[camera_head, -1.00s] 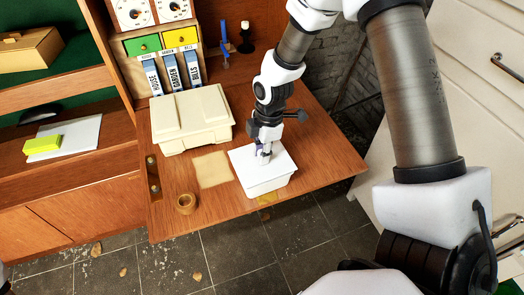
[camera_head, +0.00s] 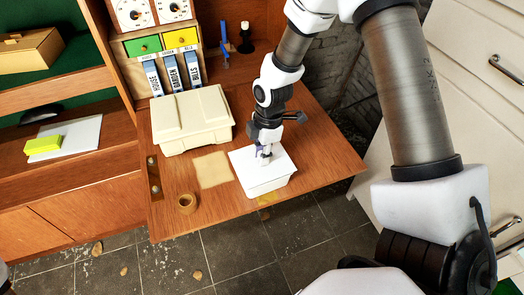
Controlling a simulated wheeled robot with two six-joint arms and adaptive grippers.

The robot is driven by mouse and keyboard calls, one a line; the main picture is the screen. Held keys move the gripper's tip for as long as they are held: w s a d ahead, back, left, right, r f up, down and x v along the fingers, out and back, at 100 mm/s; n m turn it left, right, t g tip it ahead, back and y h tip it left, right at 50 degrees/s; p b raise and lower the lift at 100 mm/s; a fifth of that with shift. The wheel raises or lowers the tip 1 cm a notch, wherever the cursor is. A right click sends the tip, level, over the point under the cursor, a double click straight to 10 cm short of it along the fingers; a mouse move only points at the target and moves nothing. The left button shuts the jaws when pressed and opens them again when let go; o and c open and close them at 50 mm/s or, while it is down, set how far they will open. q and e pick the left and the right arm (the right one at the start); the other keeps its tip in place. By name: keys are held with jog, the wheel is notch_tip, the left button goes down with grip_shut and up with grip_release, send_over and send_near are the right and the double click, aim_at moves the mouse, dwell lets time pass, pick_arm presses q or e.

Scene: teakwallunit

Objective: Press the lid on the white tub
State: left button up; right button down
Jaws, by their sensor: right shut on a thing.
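The white tub (camera_head: 268,186) stands on the fold-down wooden desk near its front edge. Its white lid (camera_head: 249,164) lies on top of it; whether it is fully seated all round I cannot tell. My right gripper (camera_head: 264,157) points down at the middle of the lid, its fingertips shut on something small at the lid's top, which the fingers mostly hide. My left gripper does not show.
A cream lidded box (camera_head: 192,122) stands at the back left of the desk (camera_head: 222,207). Blue binders (camera_head: 174,75) and a blue tool (camera_head: 224,50) stand behind.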

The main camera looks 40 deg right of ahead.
dwell(0.7)
jog(key=shift+c, duration=2.3)
grip_release()
notch_tip(320, 180, up, 7)
jog(key=p, duration=0.7)
grip_shut()
jog(key=shift+f, duration=0.25)
